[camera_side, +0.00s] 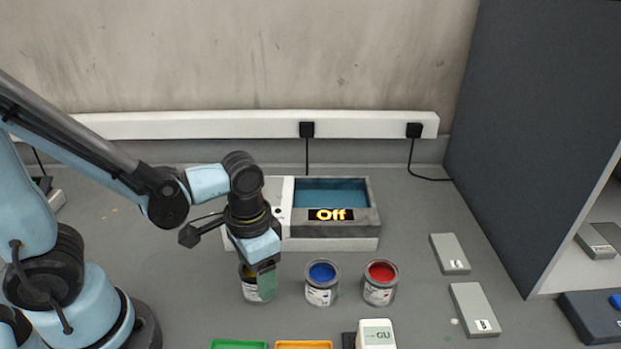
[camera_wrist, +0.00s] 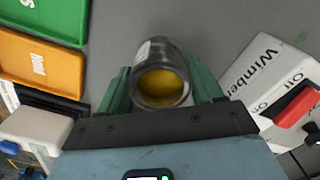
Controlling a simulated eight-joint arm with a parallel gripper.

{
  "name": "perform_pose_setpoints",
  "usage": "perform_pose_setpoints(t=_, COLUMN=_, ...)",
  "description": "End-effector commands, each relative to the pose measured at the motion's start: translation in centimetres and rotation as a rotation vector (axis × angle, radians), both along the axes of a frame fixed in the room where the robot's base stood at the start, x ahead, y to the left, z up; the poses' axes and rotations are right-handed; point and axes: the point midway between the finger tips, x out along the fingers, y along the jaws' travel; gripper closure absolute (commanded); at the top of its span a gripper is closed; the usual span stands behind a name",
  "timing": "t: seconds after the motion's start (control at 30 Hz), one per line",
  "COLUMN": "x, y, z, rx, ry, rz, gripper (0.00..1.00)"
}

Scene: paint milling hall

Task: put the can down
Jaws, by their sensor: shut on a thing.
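My gripper (camera_side: 265,278) is shut on an open metal can of yellow paint (camera_side: 250,291), at the left end of a row of cans. In the wrist view the can (camera_wrist: 162,82) sits between my green fingers, its open top and yellow paint facing the camera. In the side view the fingers and wrist hide part of the can. Its base is close to the level of the neighbouring cans; I cannot tell whether it touches the table.
A blue paint can (camera_side: 321,284) and a red one (camera_side: 380,284) stand to the right. Behind is a machine (camera_side: 330,243) with a display reading "Off". Green (camera_side: 239,345) and orange (camera_side: 304,345) trays lie at the front. Grey blocks (camera_side: 474,309) lie right.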

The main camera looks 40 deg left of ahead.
Motion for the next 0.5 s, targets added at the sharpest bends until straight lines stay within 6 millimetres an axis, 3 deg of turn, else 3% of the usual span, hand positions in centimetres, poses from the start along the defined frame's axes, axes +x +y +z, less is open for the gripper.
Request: perform_pose_setpoints(t=0.5, x=-0.03, y=-0.01, z=-1.01, rx=0.0, ry=0.0, rz=0.0, gripper=0.7)
